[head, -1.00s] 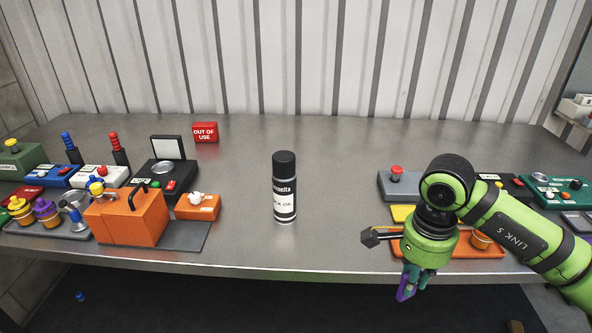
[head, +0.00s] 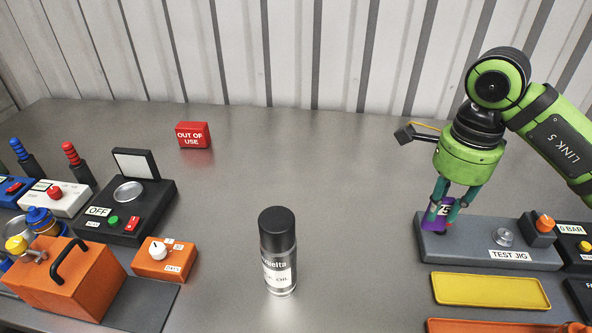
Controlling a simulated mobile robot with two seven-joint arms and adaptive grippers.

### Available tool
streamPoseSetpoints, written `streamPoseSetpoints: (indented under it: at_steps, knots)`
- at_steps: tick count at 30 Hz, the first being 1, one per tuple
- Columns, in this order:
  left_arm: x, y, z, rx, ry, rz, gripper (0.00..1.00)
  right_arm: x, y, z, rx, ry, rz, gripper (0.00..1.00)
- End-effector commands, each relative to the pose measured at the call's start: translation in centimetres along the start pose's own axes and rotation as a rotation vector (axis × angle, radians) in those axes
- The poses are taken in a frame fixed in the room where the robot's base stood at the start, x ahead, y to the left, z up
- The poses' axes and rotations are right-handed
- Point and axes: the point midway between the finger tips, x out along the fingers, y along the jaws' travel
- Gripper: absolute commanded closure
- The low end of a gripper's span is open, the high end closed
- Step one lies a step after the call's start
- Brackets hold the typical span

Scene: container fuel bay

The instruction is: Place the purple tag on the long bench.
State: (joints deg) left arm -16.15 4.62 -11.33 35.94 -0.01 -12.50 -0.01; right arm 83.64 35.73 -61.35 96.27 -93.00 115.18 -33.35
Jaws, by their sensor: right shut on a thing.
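The purple tag (head: 431,216) has a white patch with dark figures on it. My right gripper (head: 440,214) points down and is shut on the tag, with a finger on either side. In the head view the tag overlaps the left end of the grey test jig; I cannot tell whether it touches anything below. The long bench (head: 345,180) is the wide grey metal top that fills most of the view. My left gripper is not in view.
A dark spray can (head: 277,255) stands upright mid-bench. A red OUT OF USE block (head: 193,135) sits at the back. Orange and black control boxes crowd the left. The test jig (head: 490,243) and a yellow tray (head: 489,290) lie right. The bench's centre and back are largely clear.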

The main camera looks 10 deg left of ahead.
Motion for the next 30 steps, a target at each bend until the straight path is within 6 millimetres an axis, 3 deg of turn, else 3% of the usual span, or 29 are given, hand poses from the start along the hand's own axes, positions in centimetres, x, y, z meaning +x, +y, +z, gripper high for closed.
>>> streamPoseSetpoints:
  at_steps: [10,17,24,30]
  knots:
    - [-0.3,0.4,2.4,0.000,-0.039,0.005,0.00,0.3,0.5,0.3,-0.004,0.001,0.001,1.00]
    - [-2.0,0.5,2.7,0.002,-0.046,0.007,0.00,2.8,4.6,2.7,-0.010,0.001,0.004,1.00]
    - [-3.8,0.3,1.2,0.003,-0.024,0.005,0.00,5.7,8.8,5.2,-0.006,0.000,0.003,1.00]
    - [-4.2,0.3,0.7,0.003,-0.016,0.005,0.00,7.0,10.1,6.0,-0.001,0.000,0.000,1.00]
